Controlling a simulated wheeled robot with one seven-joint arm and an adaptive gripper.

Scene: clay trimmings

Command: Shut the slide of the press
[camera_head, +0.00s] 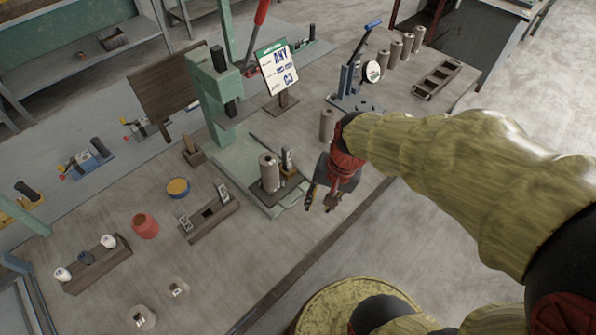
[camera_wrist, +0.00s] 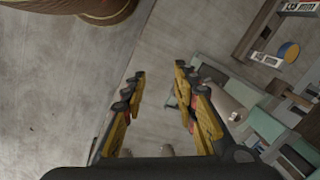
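The green press (camera_head: 207,95) stands on the workbench with a red-handled lever. At its foot, a dark slide plate (camera_head: 284,189) sits on the green base and carries a grey-beige clay cylinder (camera_head: 269,172) and a small marked block (camera_head: 287,160). I cannot tell how far the slide is out. My gripper (camera_head: 320,200) hangs just right of the press base, near the bench's front edge, apart from the slide. In the wrist view my gripper (camera_wrist: 158,90) is open with nothing between its fingers; the cylinder (camera_wrist: 228,104) shows beyond the right finger.
A sign (camera_head: 279,69) reading "ANY" and "C3" stands behind the press. A blue-handled tool (camera_head: 356,101) and a lone cylinder (camera_head: 327,125) are to the right. Bare bench shows in front.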

